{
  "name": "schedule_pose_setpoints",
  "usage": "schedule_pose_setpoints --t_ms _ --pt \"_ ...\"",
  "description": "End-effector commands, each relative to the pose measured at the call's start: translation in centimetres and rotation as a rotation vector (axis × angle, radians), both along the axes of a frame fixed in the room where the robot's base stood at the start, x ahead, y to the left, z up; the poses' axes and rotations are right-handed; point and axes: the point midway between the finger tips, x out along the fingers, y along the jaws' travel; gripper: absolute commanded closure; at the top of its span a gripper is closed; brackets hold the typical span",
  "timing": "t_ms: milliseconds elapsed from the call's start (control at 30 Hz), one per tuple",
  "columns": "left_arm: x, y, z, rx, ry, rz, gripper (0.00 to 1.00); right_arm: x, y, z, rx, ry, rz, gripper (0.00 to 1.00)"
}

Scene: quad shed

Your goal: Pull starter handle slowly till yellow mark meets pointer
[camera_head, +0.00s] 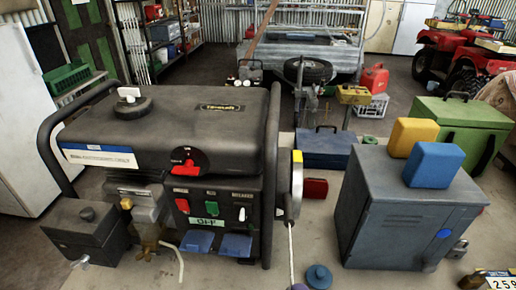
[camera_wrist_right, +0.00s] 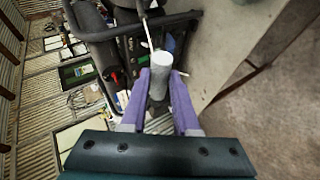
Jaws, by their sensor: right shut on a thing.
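The dark generator (camera_head: 190,120) stands at the left centre in the head view. On its right side is a pale starter wheel (camera_head: 297,185), seen nearly edge-on, with a yellow mark (camera_head: 297,156) near its top. I cannot make out the pointer. A white starter cord (camera_head: 291,250) runs out from the wheel's lower part and down towards the picture's bottom edge. In the right wrist view, my right gripper (camera_wrist_right: 160,82) has its purple fingers shut around the pale grey starter handle (camera_wrist_right: 161,65). The cord (camera_wrist_right: 147,30) stretches from there towards the generator. My left gripper is in neither view.
A grey metal cabinet (camera_head: 400,215) with yellow and blue blocks on top stands right of the generator. A blue round cap (camera_head: 319,277) lies at the bottom centre. A red box (camera_head: 315,188) and a blue toolbox (camera_head: 325,148) are behind.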

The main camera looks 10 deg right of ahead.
Motion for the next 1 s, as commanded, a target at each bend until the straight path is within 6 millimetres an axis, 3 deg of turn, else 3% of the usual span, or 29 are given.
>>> schedule_pose_setpoints --t_ms 1000 --pt "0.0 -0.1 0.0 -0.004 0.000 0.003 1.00 -3.4 1.1 1.2 0.004 0.002 0.004 1.00"
